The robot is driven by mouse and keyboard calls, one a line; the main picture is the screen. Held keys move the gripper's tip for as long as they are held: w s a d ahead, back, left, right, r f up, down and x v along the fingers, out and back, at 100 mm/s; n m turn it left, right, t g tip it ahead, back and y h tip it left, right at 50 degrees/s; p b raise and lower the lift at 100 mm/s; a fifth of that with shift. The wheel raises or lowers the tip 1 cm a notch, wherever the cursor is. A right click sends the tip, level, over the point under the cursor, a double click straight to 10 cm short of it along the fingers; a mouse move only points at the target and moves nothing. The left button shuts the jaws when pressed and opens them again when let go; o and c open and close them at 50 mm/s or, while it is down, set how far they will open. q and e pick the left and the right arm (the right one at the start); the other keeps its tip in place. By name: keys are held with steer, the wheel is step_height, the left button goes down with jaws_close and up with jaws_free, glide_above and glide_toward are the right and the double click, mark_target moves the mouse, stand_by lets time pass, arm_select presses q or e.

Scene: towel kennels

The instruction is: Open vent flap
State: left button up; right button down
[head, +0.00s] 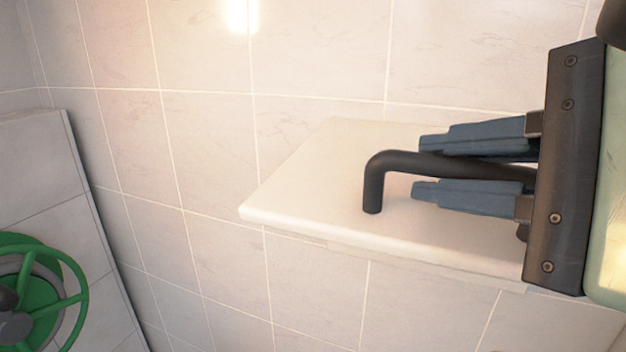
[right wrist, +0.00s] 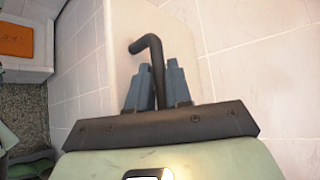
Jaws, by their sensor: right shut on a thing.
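The vent flap is a cream panel (head: 300,190) on the tiled wall, and it also shows in the right wrist view (right wrist: 122,62). A black bent bar handle (head: 374,185) stands out from its face. My right gripper (head: 418,164) comes in from the right with its blue fingers on both sides of the handle bar. It is shut on the handle. In the right wrist view the handle (right wrist: 150,48) runs between the fingers (right wrist: 158,82). The right end of the flap is hidden behind my gripper. My left gripper is not in view.
A green valve wheel (head: 75,300) sits on a grey tiled block (head: 45,160) at the left. In the right wrist view, an orange item (right wrist: 15,40) lies on a white ledge (right wrist: 28,73) at the upper left, with a speckled floor (right wrist: 65,95) below.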

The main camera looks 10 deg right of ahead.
steer(key=shift+w+d+r, duration=0.1)
steer(key=shift+d+r, duration=0.05)
steer(key=shift+r, duration=0.25)
steer(key=c, duration=1.2)
jaws_free()
steer(key=shift+o, duration=0.2)
